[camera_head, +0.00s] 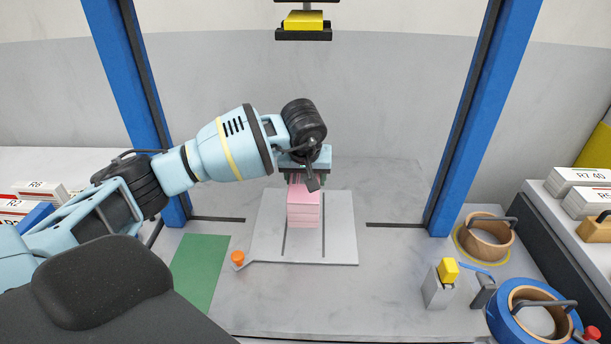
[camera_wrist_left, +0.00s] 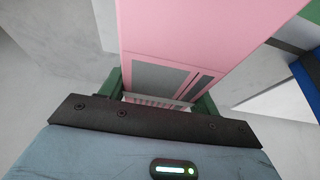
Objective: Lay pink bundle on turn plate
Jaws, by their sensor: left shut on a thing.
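The pink bundle (camera_head: 304,208) is at the middle of the grey turn plate (camera_head: 268,232) in the head view. My left gripper (camera_head: 305,178) is shut on the bundle's upper end, from above and behind. In the left wrist view the pink bundle (camera_wrist_left: 190,40) runs away from between the green fingers of my left gripper (camera_wrist_left: 160,92). My right gripper does not show.
Blue posts (camera_head: 478,110) stand left and right of the plate. A green mat (camera_head: 200,270) and an orange knob (camera_head: 238,258) lie to the left. Tape rolls (camera_head: 486,238) and a yellow-topped button post (camera_head: 440,285) are at right. A yellow-black head (camera_head: 303,22) hangs above.

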